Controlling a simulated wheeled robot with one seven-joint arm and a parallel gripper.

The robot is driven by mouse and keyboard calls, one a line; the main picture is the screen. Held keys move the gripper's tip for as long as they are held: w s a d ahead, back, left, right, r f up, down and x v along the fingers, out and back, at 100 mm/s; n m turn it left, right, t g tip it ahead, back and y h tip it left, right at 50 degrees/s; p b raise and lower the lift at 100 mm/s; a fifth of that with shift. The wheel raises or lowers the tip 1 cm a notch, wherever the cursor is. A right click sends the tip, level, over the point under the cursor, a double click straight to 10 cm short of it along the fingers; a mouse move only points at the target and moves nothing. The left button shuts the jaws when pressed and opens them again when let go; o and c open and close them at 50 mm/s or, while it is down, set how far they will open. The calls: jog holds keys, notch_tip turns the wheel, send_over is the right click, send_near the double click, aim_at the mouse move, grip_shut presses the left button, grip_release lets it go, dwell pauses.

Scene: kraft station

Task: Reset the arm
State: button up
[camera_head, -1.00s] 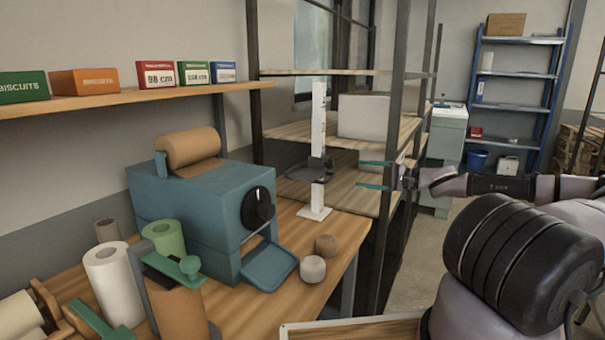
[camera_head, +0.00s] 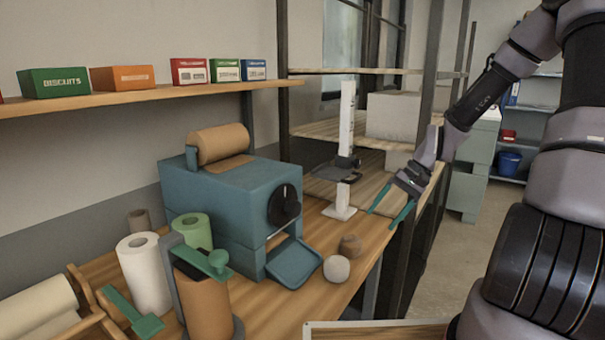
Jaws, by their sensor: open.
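My gripper (camera_head: 391,216) is open, with two teal fingers pointing down and to the left. Nothing shows between the fingers. It hangs at the right edge of the wooden workbench (camera_head: 318,222), in front of the shelving rack. My arm comes down to it from the upper right of the view. A white stand (camera_head: 345,150) with a dark holder (camera_head: 336,172) is upright on the bench, left of my gripper and apart from it.
A teal machine (camera_head: 215,205) with a kraft roll (camera_head: 218,144) on top stands on the bench. Dark rack posts (camera_head: 424,110) stand behind my gripper. Floor at right (camera_head: 460,262) is clear.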

jog(key=s+d+r+t+h, duration=0.1)
jog(key=s+r+t, duration=0.1)
jog(key=s+r, duration=0.3)
jog(key=s+r+t+h, duration=0.2)
jog(key=s+r, duration=0.4)
jog(key=r, duration=0.8)
jog(key=s+d+r+t+h, duration=0.1)
jog(key=s+r+t, duration=0.2)
jog(key=s+r, duration=0.3)
notch_tip(320, 180, up, 4)
jog(key=shift+s+d+r, duration=0.15)
jog(key=shift+d+r, duration=0.05)
jog(key=shift+d, duration=0.15)
